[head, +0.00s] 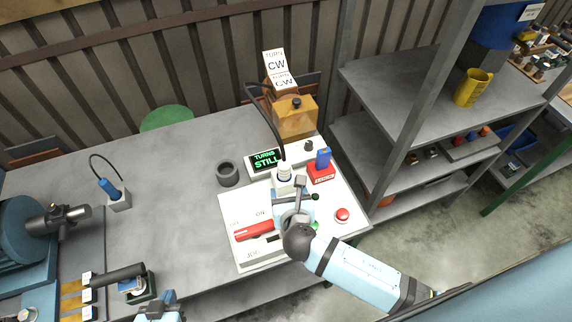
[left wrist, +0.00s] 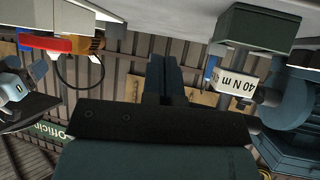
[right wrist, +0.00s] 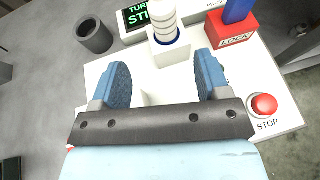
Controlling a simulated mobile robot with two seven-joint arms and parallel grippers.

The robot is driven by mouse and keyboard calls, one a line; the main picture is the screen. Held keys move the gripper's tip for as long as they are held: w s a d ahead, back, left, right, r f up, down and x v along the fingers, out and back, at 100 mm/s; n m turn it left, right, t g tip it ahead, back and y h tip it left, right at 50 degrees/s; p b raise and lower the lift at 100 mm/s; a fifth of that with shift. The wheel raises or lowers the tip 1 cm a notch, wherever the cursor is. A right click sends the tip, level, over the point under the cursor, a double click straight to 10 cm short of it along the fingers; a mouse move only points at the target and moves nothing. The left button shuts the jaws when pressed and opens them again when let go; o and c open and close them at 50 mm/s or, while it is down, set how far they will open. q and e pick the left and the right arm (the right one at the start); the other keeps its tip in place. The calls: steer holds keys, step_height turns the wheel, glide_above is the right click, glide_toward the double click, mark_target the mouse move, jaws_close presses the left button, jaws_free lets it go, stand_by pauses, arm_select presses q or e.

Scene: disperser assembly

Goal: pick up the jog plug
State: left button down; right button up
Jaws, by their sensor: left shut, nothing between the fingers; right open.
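No label in view marks the jog plug. A white ribbed plug-like piece (head: 284,172) stands upright in a white block on the control panel (head: 242,208); in the right wrist view the ribbed piece (right wrist: 161,16) has a blue ring at its base. My right gripper (head: 291,200) is over the panel, open and empty, with the ribbed piece just beyond its fingertips (right wrist: 163,62). The panel's JOG marking (head: 253,254) is beside the red ON/OFF lever (head: 254,230). My left gripper is shut and empty in the left wrist view (left wrist: 165,68).
A red-and-blue LOCK piece (right wrist: 233,28) and a red STOP button (right wrist: 264,105) sit right of my right gripper. A dark ring (head: 228,173) stands left of the panel. A blue plug-like piece (head: 107,187) with a cable is farther left. The table middle is clear.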

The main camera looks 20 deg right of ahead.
mark_target(285, 174)
steer(key=x, duration=0.6)
steer(key=shift+w+f+b, duration=0.1)
steer(key=shift+f+b, duration=0.1)
steer(key=shift+b, duration=0.2)
steer(key=shift+w, duration=0.2)
steer(key=shift+w+d+f, duration=0.15)
steer(key=shift+w, duration=0.05)
steer(key=b+x, duration=0.4)
steer(key=shift+s+d+f, duration=0.1)
steer(key=shift+d+f, duration=0.1)
steer(key=shift+w+b, duration=0.45)
steer(key=shift+b, duration=0.05)
arm_select(q)
steer(key=shift+m, duration=0.3)
steer(key=f, duration=0.2)
steer(key=d+f, duration=0.1)
steer(key=f, duration=0.1)
steer(key=shift+w, duration=0.15)
arm_select(e)
steer(key=shift+r, duration=0.1)
steer(key=shift+c, duration=0.9)
arm_select(q)
steer(key=shift+a, duration=0.1)
arm_select(e)
steer(key=c, duration=0.9)
arm_select(q)
steer(key=shift+f, duration=0.1)
arm_select(e)
steer(key=shift+c, duration=0.2)
